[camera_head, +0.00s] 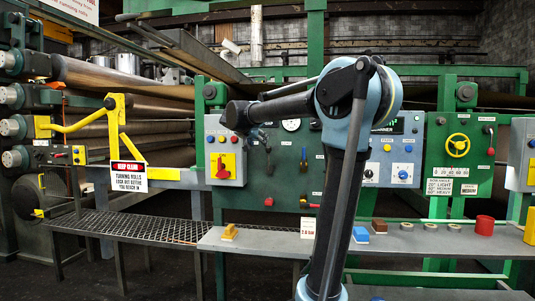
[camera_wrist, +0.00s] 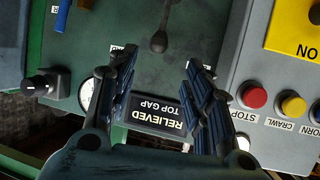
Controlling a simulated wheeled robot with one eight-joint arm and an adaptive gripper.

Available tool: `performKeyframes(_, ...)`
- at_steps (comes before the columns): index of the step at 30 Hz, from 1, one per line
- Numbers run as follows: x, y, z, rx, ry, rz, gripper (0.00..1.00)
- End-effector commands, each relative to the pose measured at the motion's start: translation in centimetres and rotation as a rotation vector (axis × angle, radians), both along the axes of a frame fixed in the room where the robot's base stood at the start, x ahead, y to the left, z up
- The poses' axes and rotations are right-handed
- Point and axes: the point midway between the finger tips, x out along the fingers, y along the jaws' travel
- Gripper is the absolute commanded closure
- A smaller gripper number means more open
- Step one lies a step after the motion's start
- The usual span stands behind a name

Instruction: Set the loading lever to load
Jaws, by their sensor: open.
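A lever with a dark round knob (camera_wrist: 159,42) stands out from the green panel (camera_wrist: 105,25) in the wrist view, just beyond my fingertips. Its rod runs out of the top of that view. Its position label cannot be read, so I cannot tell its setting or confirm that it is the loading lever. My gripper (camera_wrist: 158,80) is open and empty, its two dark fingers apart and not touching the knob. A black plate reading "RELIEVED TOP GAP" (camera_wrist: 155,118) shows upside down between the fingers. In the head view my gripper (camera_head: 264,138) is at the green panel's upper left.
A grey control box with red stop (camera_wrist: 252,96) and yellow crawl buttons (camera_wrist: 292,105) is close beside the fingers. A black knob (camera_wrist: 38,85) and a gauge (camera_wrist: 84,96) are on the other side. A grey shelf (camera_head: 270,242) runs below, holding a blue block (camera_head: 360,235) and red cup (camera_head: 484,225).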

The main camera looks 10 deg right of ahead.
Motion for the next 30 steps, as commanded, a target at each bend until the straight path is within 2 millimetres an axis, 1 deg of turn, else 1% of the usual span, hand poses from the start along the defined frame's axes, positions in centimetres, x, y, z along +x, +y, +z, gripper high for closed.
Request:
performKeyframes(3, 1.8, -1.1, -0.9, 0.001, 0.001, -0.002, 0.54)
performKeyframes(18, 8.8, -5.0, -4.2, -0.001, 0.001, -0.003, 0.54)
performKeyframes(24, 10.8, -6.1, -5.2, 0.0, 0.002, -0.002, 0.54)
performKeyframes(30, 11.6, -6.5, -5.6, 0.0, 0.001, 0.0, 0.54)
